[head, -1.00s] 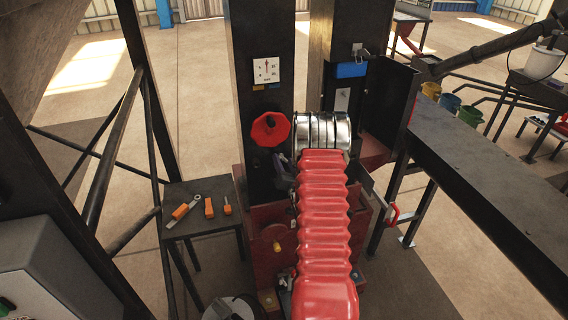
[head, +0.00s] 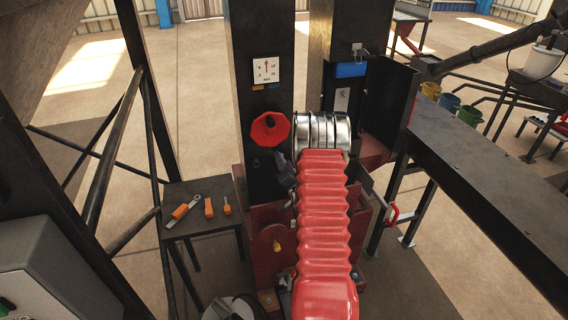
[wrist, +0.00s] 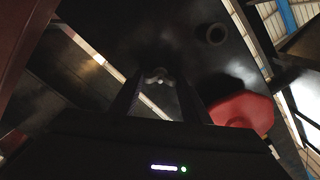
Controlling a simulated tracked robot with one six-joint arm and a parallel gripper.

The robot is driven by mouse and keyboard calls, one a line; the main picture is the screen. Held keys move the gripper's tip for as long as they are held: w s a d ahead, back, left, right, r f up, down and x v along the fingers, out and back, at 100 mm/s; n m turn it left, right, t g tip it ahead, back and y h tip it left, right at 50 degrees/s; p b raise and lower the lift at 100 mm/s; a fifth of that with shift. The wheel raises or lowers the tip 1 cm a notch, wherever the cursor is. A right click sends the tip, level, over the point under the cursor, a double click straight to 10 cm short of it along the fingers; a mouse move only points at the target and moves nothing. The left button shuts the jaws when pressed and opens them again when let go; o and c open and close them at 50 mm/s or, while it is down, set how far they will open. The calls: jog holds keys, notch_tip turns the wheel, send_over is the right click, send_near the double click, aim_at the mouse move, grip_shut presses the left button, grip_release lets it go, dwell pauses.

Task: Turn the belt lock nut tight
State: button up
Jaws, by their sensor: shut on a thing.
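In the wrist view my gripper (wrist: 158,82) reaches to a dark column face, its two black fingers on either side of a small greyish nut (wrist: 158,74). I take this nut to be the belt lock nut; the fingers are shut on it. In the head view my gripper (head: 286,172) is a small dark shape beside my red-sleeved arm, against the dark column below the red knob. The nut is hidden there. The red eight-sided knob (head: 269,129) also shows in the wrist view (wrist: 243,112), right of the fingers and apart from them.
A gauge plate (head: 266,69) sits above the knob on the column. A small table (head: 196,222) at left holds orange-handled tools. A red housing (head: 262,225) with a yellow knob is below. A long dark beam (head: 480,165) runs along the right.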

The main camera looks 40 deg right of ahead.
jog(key=o, duration=1)
jog(key=shift+f, duration=0.1)
jog(key=shift+o, duration=0.2)
jog(key=shift+s, duration=0.15)
jog(key=v, duration=1.3)
jog(key=shift+s, duration=0.3)
jog(key=shift+a, duration=0.15)
